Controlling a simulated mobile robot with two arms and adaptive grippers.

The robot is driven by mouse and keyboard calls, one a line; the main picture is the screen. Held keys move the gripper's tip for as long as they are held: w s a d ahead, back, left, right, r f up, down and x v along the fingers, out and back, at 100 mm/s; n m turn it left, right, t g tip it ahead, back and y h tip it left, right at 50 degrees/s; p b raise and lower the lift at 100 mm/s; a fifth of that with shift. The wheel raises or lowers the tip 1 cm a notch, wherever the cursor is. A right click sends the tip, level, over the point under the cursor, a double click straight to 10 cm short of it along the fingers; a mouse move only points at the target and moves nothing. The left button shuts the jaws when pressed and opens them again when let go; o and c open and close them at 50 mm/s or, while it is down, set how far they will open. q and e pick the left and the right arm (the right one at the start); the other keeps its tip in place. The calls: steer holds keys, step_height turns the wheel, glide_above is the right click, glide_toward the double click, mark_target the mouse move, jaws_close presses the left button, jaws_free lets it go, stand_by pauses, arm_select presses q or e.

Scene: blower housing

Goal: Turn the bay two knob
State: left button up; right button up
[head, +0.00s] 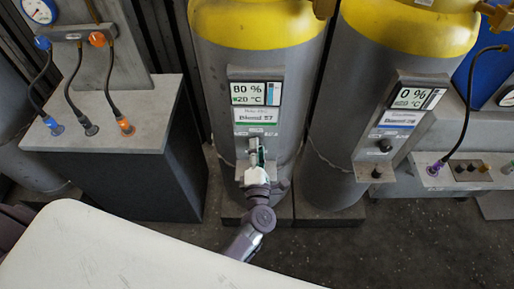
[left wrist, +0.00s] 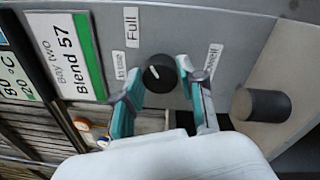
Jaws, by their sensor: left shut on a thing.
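The bay two knob (left wrist: 160,74) is black and round with a short white pointer mark, which seems to slant up-left in the left wrist view. It sits on a grey panel below the "Bay two Blend 57" sign (left wrist: 78,50). Labels "In use" (left wrist: 119,70), "Full" (left wrist: 132,27) and a partly hidden third one (left wrist: 212,62) surround it. My left gripper (left wrist: 161,76) is shut on the knob, one teal finger on each side. In the head view my left gripper (head: 257,160) is at the front of the middle yellow-topped tank (head: 290,110) and mostly hides the knob. My right gripper is not in view.
A dark cylinder (left wrist: 262,105) sticks out on a ledge beside the knob. Another tank (head: 335,125) with its own display and knob (head: 385,146) stands to the right. A grey cabinet (head: 150,180) with cables stands left. The floor (head: 400,245) at right front is clear.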

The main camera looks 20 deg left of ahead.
arm_select(q)
steer(key=shift+f+m, duration=0.1)
steer(key=shift+m, duration=0.2)
steer(key=o, duration=1.1)
steer(key=shift+o, duration=0.2)
steer(key=shift+s, duration=0.1)
steer(key=v, duration=1.2)
